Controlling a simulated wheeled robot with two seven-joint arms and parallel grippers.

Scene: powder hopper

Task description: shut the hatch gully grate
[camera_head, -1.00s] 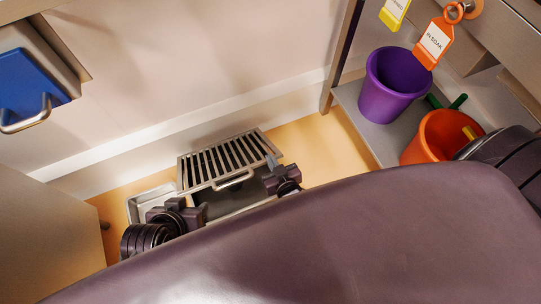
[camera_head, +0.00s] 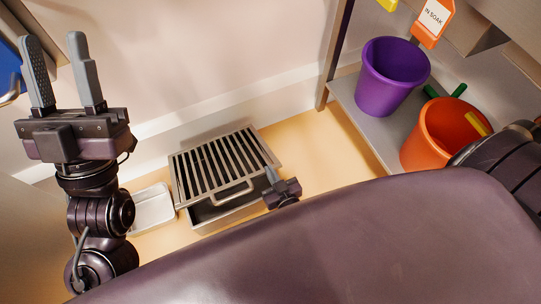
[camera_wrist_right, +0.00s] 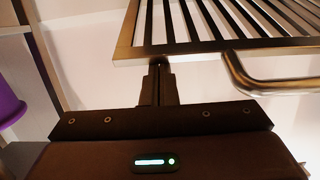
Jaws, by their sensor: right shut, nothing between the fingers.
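The gully grate (camera_head: 222,165) is a slatted metal panel with a bar handle (camera_head: 222,196) at its front edge. It stands tilted, its front edge raised above the gully frame (camera_head: 228,216), with a dark gap below. My right gripper (camera_head: 271,173) is shut and empty at the grate's front right corner. In the right wrist view its closed fingertips (camera_wrist_right: 159,66) are at the edge of the grate (camera_wrist_right: 205,46), seemingly touching; contact is not certain. My left gripper (camera_head: 55,40) is raised at the left, open and empty, fingers pointing up, away from the grate.
A shallow metal tray (camera_head: 153,209) lies on the floor left of the gully. A purple bucket (camera_head: 391,78) and an orange bucket (camera_head: 436,135) stand on a low shelf (camera_head: 352,100) at right. A wall runs behind the grate. Tan floor right of it is clear.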

